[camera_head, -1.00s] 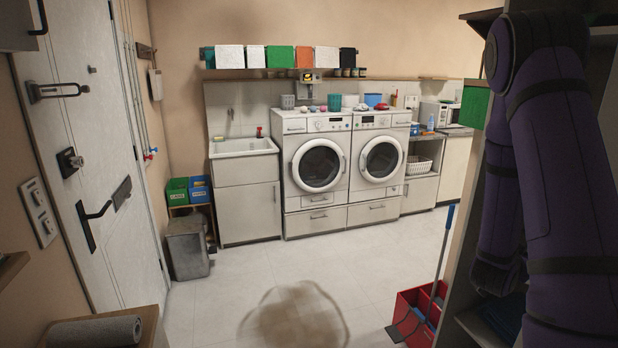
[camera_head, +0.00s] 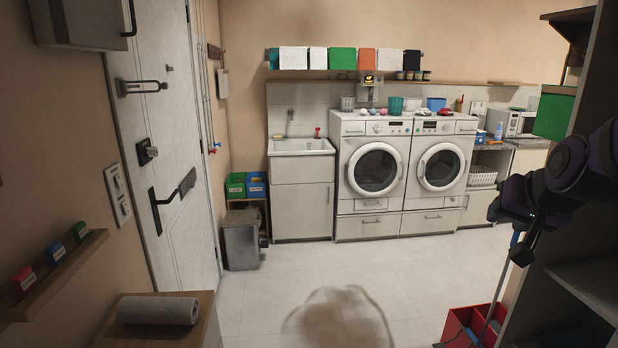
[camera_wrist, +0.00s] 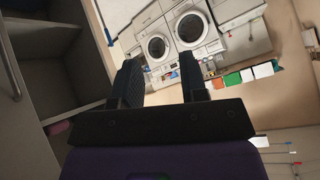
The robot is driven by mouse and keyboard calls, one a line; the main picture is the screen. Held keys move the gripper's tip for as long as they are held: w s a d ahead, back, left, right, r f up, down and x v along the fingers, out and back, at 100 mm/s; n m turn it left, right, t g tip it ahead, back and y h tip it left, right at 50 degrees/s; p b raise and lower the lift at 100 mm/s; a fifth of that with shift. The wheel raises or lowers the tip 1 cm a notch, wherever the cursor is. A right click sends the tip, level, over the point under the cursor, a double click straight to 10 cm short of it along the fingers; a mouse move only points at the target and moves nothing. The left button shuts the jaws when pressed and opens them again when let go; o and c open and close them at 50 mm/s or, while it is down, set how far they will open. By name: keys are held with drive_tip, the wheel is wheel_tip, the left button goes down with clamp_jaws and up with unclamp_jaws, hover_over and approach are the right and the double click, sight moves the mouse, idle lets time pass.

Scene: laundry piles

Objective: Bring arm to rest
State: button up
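My arm shows at the right edge of the head view, folded in beside the shelf unit, with a dark end part hanging in front of the right side of the room. In the wrist view my gripper (camera_wrist: 160,80) has its two dark fingers spread apart. The space between them is empty, and the washing machines show far beyond it. No laundry or other thing is held.
An open shelf unit (camera_head: 590,285) stands close at the right, near my arm. A red bin (camera_head: 461,322) is on the floor beside it. A small table with a grey roll (camera_head: 158,310) is at the lower left. The tiled floor (camera_head: 280,290) ahead is mostly clear.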

drive_tip(key=s+a+r+n+g, duration=0.1)
drive_tip(key=s+a+r+n, duration=0.1)
drive_tip(key=s, duration=0.6)
drive_tip(key=s+a+r+n+g+y, duration=0.1)
drive_tip(key=s+a+r+n+g, duration=0.1)
drive_tip(key=s, duration=0.7)
drive_tip(key=a+r+n, duration=0.1)
drive_tip(key=a, duration=0.1)
drive_tip(key=shift+a+r+g, duration=0.25)
drive_tip(key=shift+a+g, duration=0.05)
drive_tip(key=shift+a, duration=0.1)
